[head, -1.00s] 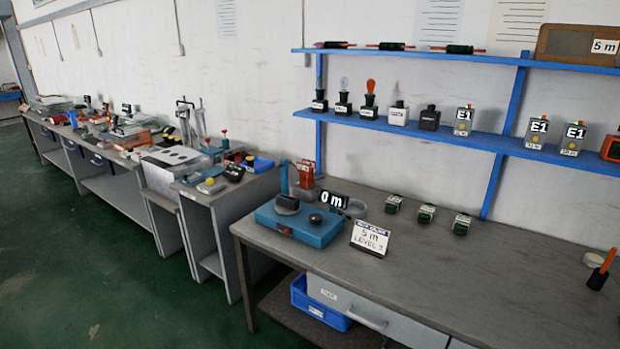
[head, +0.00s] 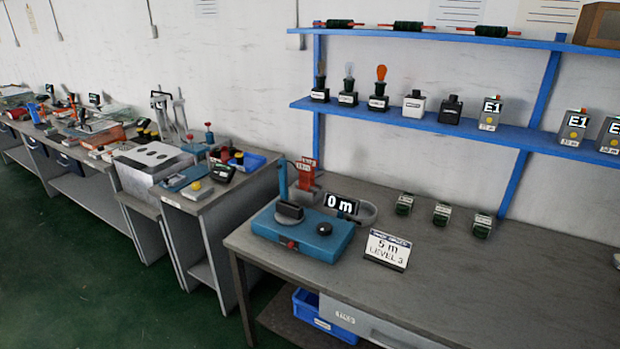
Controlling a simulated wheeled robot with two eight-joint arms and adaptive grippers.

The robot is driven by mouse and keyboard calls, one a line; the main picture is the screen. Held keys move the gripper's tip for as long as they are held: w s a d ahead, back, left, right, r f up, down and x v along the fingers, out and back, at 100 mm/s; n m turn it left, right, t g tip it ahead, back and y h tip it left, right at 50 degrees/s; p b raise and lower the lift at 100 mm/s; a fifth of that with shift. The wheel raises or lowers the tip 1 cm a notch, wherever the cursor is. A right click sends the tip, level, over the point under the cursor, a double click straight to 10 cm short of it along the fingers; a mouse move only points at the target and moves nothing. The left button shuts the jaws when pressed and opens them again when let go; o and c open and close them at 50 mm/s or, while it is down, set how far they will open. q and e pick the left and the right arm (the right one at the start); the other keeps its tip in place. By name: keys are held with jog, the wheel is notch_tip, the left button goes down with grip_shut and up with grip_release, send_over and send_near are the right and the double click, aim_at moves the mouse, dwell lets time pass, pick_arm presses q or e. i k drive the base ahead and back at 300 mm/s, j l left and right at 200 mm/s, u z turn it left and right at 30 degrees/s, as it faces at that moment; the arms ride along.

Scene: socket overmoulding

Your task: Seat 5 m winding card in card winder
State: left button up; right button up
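The card winder appears to be the blue machine (head: 300,238) near the left end of the grey bench, with a blue upright post, a dark block and a black knob on top. A black display reading "0 m" (head: 341,204) stands behind it. A white card reading "5 m LEVEL 3" (head: 388,249) stands tilted on the bench just right of the machine. I cannot tell whether this is the winding card or a sign. Neither of my grippers shows in the head view.
Several small dark green blocks (head: 441,214) stand on the bench (head: 500,290). Blue shelves (head: 430,121) above hold lamps, boxes and E1 units. A blue bin (head: 322,318) is under the bench. A second bench (head: 200,205) runs left along the wall. Green floor is open at lower left.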

aim_at(288, 212)
jog(key=l+u, duration=0.25)
jog(key=l, duration=0.6)
jog(key=l+u, duration=0.25)
jog(key=l, duration=0.6)
jog(key=i+j+z, duration=0.25)
jog(key=i+j, duration=0.25)
jog(key=i+j+z, duration=0.15)
jog(key=j, duration=0.25)
jog(key=i+j+z, duration=0.3)
jog(key=i+j, duration=0.15)
jog(key=j, duration=0.3)
jog(key=i+j+z, duration=0.1)
jog(key=j, duration=0.3)
jog(key=i, duration=0.05)
